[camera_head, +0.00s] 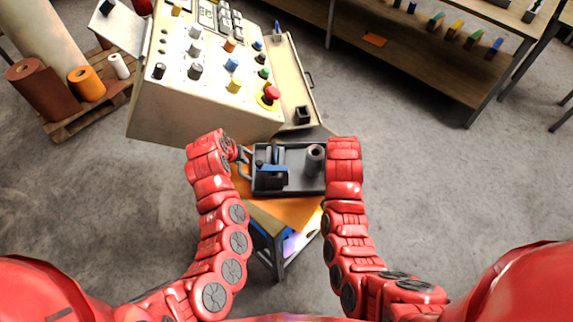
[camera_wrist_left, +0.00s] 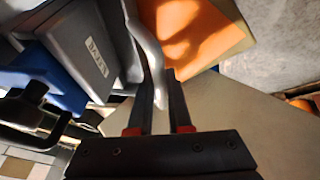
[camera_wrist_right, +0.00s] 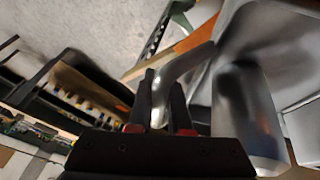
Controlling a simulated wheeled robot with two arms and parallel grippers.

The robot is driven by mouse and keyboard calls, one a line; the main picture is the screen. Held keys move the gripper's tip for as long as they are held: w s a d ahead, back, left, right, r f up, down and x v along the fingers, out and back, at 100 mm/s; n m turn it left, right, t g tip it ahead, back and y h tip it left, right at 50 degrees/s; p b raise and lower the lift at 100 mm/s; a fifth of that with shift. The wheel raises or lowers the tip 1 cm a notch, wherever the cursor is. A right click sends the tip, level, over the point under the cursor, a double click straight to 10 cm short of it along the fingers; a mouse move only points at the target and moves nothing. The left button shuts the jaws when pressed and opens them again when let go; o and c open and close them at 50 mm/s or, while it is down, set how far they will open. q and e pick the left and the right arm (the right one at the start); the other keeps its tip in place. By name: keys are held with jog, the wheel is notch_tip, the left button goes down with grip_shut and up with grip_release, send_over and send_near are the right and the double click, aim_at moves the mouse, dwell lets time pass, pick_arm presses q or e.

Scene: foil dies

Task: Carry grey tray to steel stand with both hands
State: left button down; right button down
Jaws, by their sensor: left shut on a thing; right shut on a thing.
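The grey tray (camera_head: 300,186) is between my two arms in the head view, over an orange-topped stand (camera_head: 285,212). I cannot tell whether it touches that top. It carries a dark and blue item (camera_head: 270,175) and a grey cylinder (camera_head: 315,158). My left gripper (camera_wrist_left: 155,105) is shut on the tray's bent metal handle (camera_wrist_left: 150,55); in the head view this gripper (camera_head: 240,155) is at the tray's left end. My right gripper (camera_wrist_right: 163,100) is shut on the handle (camera_wrist_right: 185,70) at the other end; in the head view the right arm hides it.
A control console (camera_head: 205,85) with knobs and a red button stands just beyond the tray. A wooden pallet with brown and orange rolls (camera_head: 87,84) is at the far left. A shelf unit (camera_head: 420,60) is at the upper right. Grey floor is clear on both sides.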

pick_arm(q)
jog(key=c, duration=1.3)
grip_release()
jog(key=shift+f, duration=0.3)
pick_arm(e)
jog(key=c, duration=1.3)
grip_release()
jog(key=shift+f, duration=0.35)
pick_arm(q)
jog(key=shift+o, duration=1.1)
jog(key=shift+r, duration=0.15)
pick_arm(e)
jog(key=shift+o, duration=1.1)
jog(key=shift+r, duration=0.15)
pick_arm(q)
jog(key=shift+o, duration=1.2)
jog(key=shift+s, duration=0.1)
pick_arm(e)
jog(key=shift+o, duration=1.2)
jog(key=v, duration=1.2)
pick_arm(q)
jog(key=v, duration=1.2)
pick_arm(e)
jog(key=shift+s, duration=0.1)
jog(key=shift+a, duration=0.1)
